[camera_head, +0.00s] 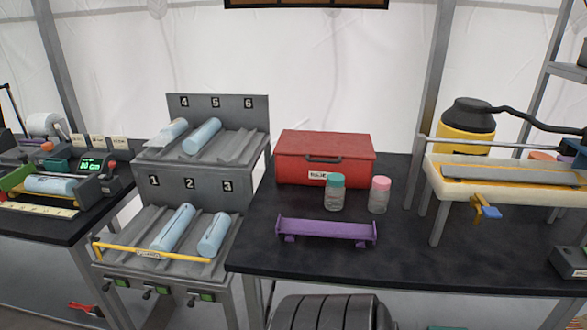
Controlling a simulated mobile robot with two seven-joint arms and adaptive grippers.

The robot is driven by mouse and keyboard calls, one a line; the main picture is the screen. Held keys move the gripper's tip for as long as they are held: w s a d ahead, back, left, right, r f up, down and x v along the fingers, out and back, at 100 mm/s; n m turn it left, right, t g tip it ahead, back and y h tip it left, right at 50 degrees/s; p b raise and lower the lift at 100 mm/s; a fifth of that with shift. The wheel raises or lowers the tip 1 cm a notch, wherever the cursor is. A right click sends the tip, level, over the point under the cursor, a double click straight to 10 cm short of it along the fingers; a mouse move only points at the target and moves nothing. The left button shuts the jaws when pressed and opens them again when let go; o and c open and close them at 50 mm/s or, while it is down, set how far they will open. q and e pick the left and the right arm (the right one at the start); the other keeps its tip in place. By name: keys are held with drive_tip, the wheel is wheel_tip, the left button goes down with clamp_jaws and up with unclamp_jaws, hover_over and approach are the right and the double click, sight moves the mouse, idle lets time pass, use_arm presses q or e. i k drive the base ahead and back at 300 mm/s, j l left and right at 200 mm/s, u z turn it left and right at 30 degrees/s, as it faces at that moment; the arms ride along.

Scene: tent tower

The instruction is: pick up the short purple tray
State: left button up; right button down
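The short purple tray (326,230) lies on the black table (460,262) near its front edge, just right of the grey rack. It is a long, shallow purple piece with raised ends and small feet, lying roughly left to right. Nothing covers it and it looks empty. Neither of my grippers shows in the head view.
Behind the tray stand a jar with a teal lid (335,192), a jar with a pink lid (379,195) and a red box (325,158). A numbered grey rack (190,184) with several light-blue cylinders stands left. A white-framed trough (505,184) stands right.

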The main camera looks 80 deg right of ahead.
sight(291, 226)
drive_tip(key=z, duration=2.65)
